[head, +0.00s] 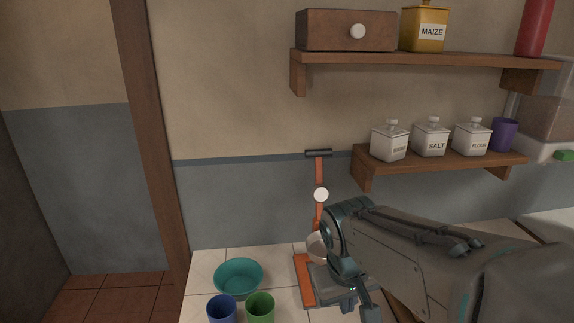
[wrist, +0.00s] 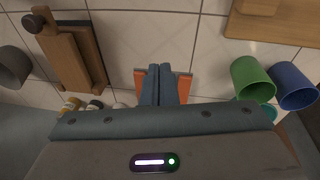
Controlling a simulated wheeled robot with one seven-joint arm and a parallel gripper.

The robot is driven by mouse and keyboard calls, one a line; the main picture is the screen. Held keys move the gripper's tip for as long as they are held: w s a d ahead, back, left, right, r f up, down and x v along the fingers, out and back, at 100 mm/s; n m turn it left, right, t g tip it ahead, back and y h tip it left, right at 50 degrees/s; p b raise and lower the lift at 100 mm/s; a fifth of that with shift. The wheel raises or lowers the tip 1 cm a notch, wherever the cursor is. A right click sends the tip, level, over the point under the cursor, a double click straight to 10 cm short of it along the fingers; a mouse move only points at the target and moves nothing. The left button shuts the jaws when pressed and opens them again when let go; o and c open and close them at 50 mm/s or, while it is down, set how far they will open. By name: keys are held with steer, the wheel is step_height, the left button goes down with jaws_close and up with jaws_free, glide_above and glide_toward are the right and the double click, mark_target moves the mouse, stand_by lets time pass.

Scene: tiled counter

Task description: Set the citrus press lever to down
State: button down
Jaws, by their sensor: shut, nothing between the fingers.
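The citrus press has an orange base (head: 306,281), a pale bowl (head: 315,246) and an orange lever (head: 319,172) with a dark crossbar handle (head: 318,153) at its top. The lever stands upright, pointing up against the wall. My gripper (wrist: 160,70) is shut and empty. In the head view my arm reaches in from the right, beside and in front of the press, and hides part of its right side. In the wrist view orange parts of the press (wrist: 184,88) show on both sides of the fingers. I cannot tell whether the fingers touch it.
A teal bowl (head: 239,277), a blue cup (head: 222,310) and a green cup (head: 260,306) stand left of the press. A lower shelf (head: 440,163) with white jars is to the right, above my arm. A wooden board (wrist: 275,22) shows in the wrist view.

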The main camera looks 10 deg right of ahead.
steer(key=w+d+r+n+h, duration=0.1)
steer(key=w+r+n+h, duration=0.25)
steer(key=w, duration=0.75)
steer(key=n+t+h+p, duration=0.2)
steer(key=t+h, duration=0.1)
steer(key=h, duration=0.8)
glide_toward(320, 187)
steer(key=w+a+r, duration=0.2)
steer(key=w+r, duration=0.1)
steer(key=w, duration=0.1)
steer(key=r+p+x, duration=0.1)
steer(key=x, duration=0.8)
steer(key=shift+w+f+t, duration=0.35)
steer(key=shift+w+t, duration=0.05)
steer(key=shift+s+d+f, duration=0.1)
steer(key=shift+s+d, duration=0.05)
